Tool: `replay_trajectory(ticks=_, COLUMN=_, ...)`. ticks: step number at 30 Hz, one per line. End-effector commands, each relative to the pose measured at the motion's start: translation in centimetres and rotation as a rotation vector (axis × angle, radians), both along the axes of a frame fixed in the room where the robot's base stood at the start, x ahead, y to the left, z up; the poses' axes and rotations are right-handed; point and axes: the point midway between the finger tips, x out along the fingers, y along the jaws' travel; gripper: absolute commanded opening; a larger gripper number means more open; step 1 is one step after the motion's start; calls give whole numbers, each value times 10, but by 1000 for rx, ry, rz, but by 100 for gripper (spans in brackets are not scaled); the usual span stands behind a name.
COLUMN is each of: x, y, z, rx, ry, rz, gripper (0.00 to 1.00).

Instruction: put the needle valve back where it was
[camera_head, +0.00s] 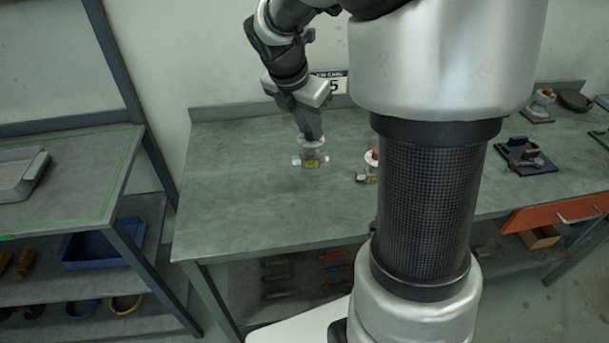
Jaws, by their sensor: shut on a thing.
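My gripper (311,138) reaches down over the left part of the grey workbench (230,200). It is shut on a small valve (311,161) with a pale round top and a brass-coloured and silvery body. The fingers hide part of the valve's top. I cannot tell whether its underside touches the bench. A second small valve (366,178) with a red and white top stands to the right, partly hidden behind my arm's column. I cannot tell from their shapes which one is the needle valve.
A dark vise-like fixture (525,157) and a small red-topped part (541,100) on a base stand on the bench's right. An orange drawer (556,212) hangs below. A shelf unit (70,165) with a grey tray (20,176) stands left. The bench's left part is clear.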

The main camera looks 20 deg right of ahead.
Motion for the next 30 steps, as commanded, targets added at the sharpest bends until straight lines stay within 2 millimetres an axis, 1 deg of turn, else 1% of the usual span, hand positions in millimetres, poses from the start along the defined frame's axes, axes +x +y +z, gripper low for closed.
replay_trajectory(ticks=1, x=-1, y=0, z=-10, rx=0, ry=4, rz=1, gripper=0)
replay_trajectory(ticks=6, x=-1, y=0, z=-42, rx=-1, ry=4, rz=2, gripper=0)
replay_trajectory(ticks=9, x=0, y=0, z=-54, rx=-1, ry=2, rz=2, gripper=0)
replay_trajectory(ticks=14, x=0, y=0, z=-65, rx=0, ry=2, rz=0, gripper=0)
replay_trajectory(ticks=21, x=-1, y=0, z=-95, rx=-1, ry=3, rz=1, gripper=0)
replay_trajectory(ticks=30, x=0, y=0, z=-97, rx=0, ry=0, rz=0, gripper=0)
